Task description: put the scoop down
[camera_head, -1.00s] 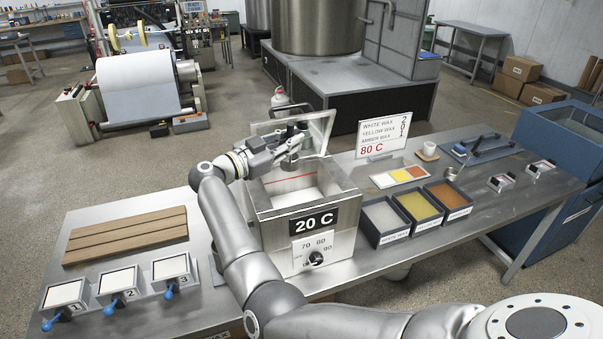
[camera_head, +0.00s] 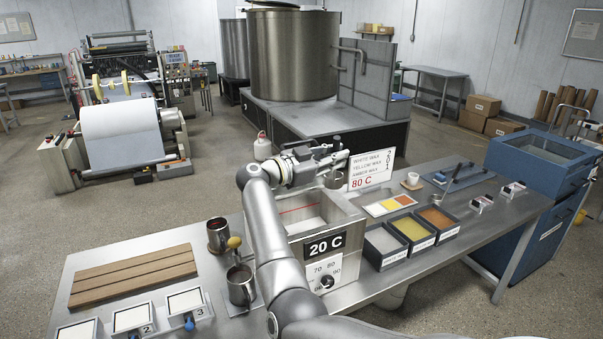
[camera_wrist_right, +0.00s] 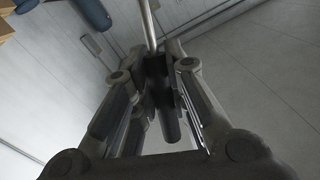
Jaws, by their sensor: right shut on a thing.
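My right gripper (camera_head: 338,160) is shut on the scoop's dark handle (camera_wrist_right: 168,100), with the thin metal rod (camera_wrist_right: 148,25) running up from it in the right wrist view. The scoop's small metal cup (camera_head: 335,180) hangs below the gripper in the head view, in front of the sign's left edge. It appears above the table, behind the right part of the wax tank (camera_head: 345,232). The gripper hides part of the scoop. My left gripper is not in view.
The tank reads 20 C. The sign (camera_head: 371,170) stands close to the gripper. White, yellow and amber wax bins (camera_head: 395,262) sit right of the tank, with a colour card (camera_head: 372,209) behind. Two metal pots (camera_head: 240,290) stand left.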

